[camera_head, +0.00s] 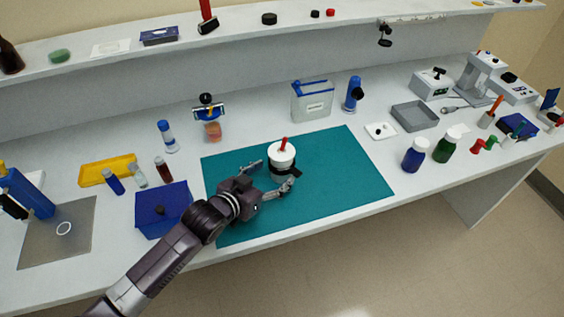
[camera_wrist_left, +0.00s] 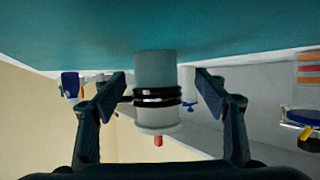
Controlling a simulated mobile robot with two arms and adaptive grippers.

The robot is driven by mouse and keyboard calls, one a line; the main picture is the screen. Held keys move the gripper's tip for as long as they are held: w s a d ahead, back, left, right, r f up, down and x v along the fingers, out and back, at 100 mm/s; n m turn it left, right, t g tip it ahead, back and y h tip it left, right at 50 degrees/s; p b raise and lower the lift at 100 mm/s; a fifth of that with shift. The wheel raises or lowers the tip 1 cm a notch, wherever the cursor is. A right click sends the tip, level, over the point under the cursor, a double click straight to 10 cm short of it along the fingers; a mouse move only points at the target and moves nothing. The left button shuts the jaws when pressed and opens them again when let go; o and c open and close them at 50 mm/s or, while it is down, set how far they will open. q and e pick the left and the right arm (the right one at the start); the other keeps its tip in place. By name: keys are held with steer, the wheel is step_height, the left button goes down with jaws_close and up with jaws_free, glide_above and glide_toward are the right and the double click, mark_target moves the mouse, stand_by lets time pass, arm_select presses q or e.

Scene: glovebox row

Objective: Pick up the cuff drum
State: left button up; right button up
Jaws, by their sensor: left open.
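The cuff drum (camera_head: 282,154) stands on the teal mat (camera_head: 345,175). It has a white top, a grey body with a black band, and a red stick on top. My left gripper (camera_head: 274,174) is open, with one finger on each side of the drum. In the left wrist view the drum (camera_wrist_left: 156,92) sits between the two open fingers of the left gripper (camera_wrist_left: 160,92), with gaps visible on both sides. The wrist picture looks upside down, with the mat above. My right gripper is not in view.
A blue box (camera_head: 162,208) lies left of the mat beside small vials. Blue (camera_head: 415,155) and green (camera_head: 446,147) bottles stand at the right. The mat around the drum is otherwise clear.

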mark_target(275, 173)
arm_select(q)
steer(key=x, duration=0.3)
steer(key=shift+w+d+r, duration=0.1)
steer(key=shift+d+r, duration=0.1)
steer(key=shift+d, duration=0.2)
steer(key=shift+w+d+f+p, duration=0.15)
steer(key=shift+w+f+p, duration=0.05)
steer(key=shift+w+p, duration=0.1)
steer(key=shift+c, duration=1.9)
steer(key=c, duration=0.7)
steer(key=shift+c, duration=1)
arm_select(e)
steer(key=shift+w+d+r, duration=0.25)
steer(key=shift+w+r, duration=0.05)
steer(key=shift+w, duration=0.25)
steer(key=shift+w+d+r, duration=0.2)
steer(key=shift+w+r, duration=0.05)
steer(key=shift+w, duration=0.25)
